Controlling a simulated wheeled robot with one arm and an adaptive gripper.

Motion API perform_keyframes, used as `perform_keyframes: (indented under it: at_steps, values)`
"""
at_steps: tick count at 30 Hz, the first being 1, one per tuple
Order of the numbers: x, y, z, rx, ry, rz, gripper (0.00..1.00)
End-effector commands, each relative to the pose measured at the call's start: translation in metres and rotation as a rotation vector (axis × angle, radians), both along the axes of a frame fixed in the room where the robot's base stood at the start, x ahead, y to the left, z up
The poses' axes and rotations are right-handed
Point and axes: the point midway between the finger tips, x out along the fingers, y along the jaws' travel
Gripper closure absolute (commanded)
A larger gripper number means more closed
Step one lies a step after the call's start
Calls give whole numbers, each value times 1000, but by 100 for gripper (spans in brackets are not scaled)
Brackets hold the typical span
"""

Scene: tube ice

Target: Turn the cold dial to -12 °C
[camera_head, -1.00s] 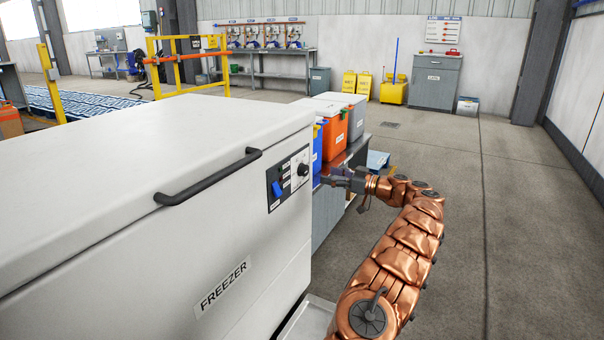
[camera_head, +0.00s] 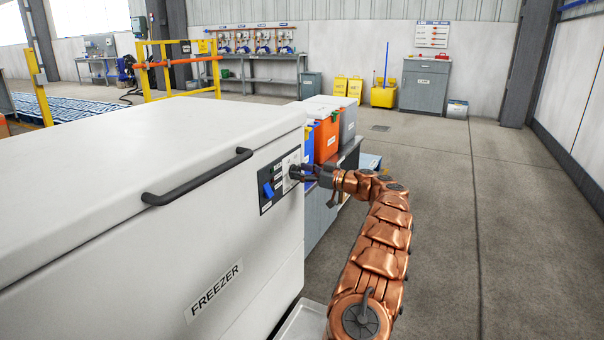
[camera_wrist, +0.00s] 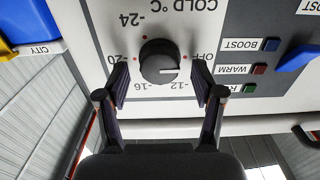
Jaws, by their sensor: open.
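The cold dial (camera_wrist: 160,58) is a round black knob on a white plate marked OFF, -12, -16, -20 and -24; the wrist view shows the plate upside down. Its white pointer line points right in that view, to the OFF and -12 side; I cannot tell the exact setting. My gripper (camera_wrist: 159,72) is open, with one finger on each side of the knob; contact is not clear. In the head view my gripper (camera_head: 300,171) is at the right end of the freezer's control panel (camera_head: 268,206) and covers the dial.
The white freezer (camera_head: 217,287) has a black lid handle (camera_head: 197,177) left of the panel. A blue switch (camera_wrist: 299,57) and BOOST, WARM and a third indicator sit beside the dial. An orange bin (camera_head: 327,137) and other bins stand behind my gripper. Open floor lies right.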

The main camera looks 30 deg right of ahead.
Motion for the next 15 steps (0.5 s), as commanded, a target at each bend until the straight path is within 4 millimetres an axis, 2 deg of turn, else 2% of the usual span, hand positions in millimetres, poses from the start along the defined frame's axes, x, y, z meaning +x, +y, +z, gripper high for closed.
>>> perform_keyframes:
  at_steps: [3, 15]
  values:
    - [0, 0, 0, 0, 0, 0, 35]
    - [0, 0, 0, -1, 1, 1, 76]
